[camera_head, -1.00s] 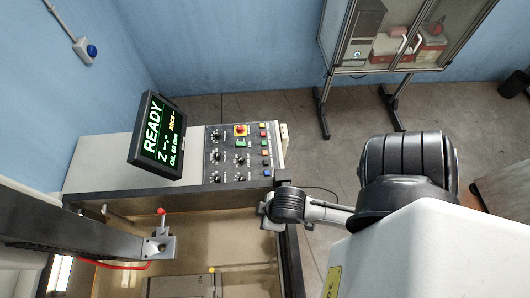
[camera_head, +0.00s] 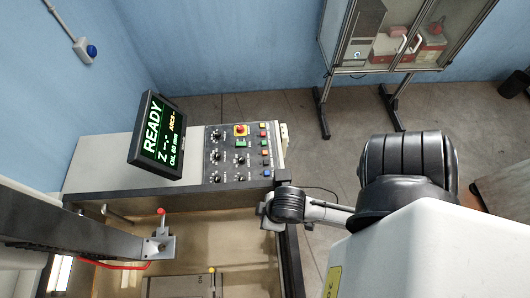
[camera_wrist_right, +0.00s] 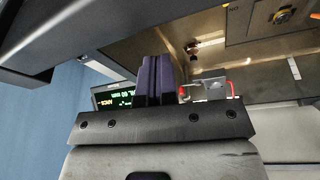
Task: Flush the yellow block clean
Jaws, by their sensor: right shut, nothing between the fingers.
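My right gripper (camera_wrist_right: 155,80) shows in the right wrist view with its two dark purple fingers shut together and nothing between them. In the head view my right arm's wrist reaches over the right edge of the machine's tank (camera_head: 292,262); its fingertips cannot be made out there. A small yellow spot (camera_head: 212,270) shows low in the tank beside a grey plate; I cannot tell whether it is the yellow block. A bracket with a red-knobbed lever (camera_head: 161,212) and a red hose (camera_head: 115,266) stand at the tank's left. My left gripper is out of view.
A control panel (camera_head: 240,180) with knobs and coloured buttons lies behind the tank, beside a screen (camera_head: 156,135) reading READY. A metal beam (camera_head: 60,225) crosses the tank's left side. A glass cabinet (camera_head: 400,40) stands at the back.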

